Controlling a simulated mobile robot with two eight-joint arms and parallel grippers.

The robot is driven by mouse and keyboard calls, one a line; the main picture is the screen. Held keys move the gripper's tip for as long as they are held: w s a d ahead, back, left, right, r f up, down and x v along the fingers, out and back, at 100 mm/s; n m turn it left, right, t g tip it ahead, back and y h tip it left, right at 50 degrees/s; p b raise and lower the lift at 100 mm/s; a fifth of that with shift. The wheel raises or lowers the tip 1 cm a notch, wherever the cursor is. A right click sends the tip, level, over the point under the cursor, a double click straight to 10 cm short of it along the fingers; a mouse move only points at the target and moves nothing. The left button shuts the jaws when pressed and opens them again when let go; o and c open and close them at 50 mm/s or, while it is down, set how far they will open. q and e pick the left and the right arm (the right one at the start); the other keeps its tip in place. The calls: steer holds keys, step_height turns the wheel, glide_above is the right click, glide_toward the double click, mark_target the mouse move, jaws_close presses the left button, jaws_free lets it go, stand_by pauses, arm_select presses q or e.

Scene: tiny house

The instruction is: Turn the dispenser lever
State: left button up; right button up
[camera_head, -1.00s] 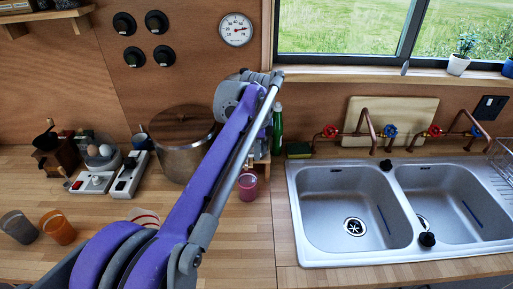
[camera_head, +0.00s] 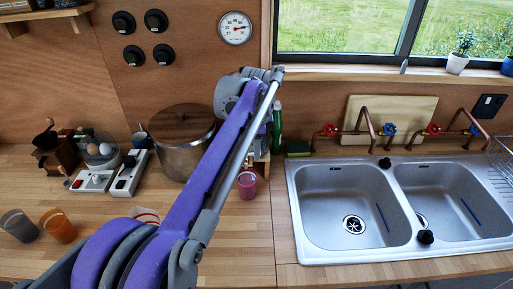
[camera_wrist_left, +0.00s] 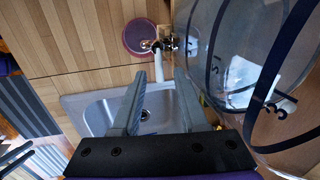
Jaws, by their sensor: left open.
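The dispenser (camera_wrist_left: 225,70) is a large clear container with dark blue bands and marks, at the right of the left wrist view. Its small metal and black tap (camera_wrist_left: 166,44) sits at its lower side. A pale bar (camera_wrist_left: 158,68) shows beside the tap; I cannot tell if it is the lever. My left gripper (camera_wrist_left: 160,74) is open, its two grey fingers pointing toward the tap with the pale bar showing between their tips. Contact cannot be told. In the head view my left arm hides most of the dispenser and the gripper fingers.
A pink cup (camera_head: 247,184) stands on the counter, by the tap in the wrist view (camera_wrist_left: 139,37). A lidded pot (camera_head: 183,148) stands left of my arm, and a green bottle (camera_head: 277,130) behind it. The double sink (camera_head: 343,213) lies at right.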

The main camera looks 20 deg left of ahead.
arm_select(q)
step_height(320, 180, up, 10)
steer(key=s+p, duration=0.1)
steer(key=shift+s+d, duration=0.35)
steer(key=shift+d, duration=0.1)
stand_by(1.0)
steer(key=s+d+f+n+t, duration=0.1)
steer(key=s+f+n, duration=0.3)
steer(key=s+f, duration=0.4)
steer(key=s+d+f+n+t, duration=0.1)
steer(key=s+d+f+n, duration=0.3)
steer(key=s+f, duration=0.4)
steer(key=s+d+f+n+t+h, duration=0.1)
steer(key=s+f+n, duration=0.3)
steer(key=s+f, duration=0.5)
steer(key=shift+d+t, duration=0.3)
steer(key=shift+d, duration=0.4)
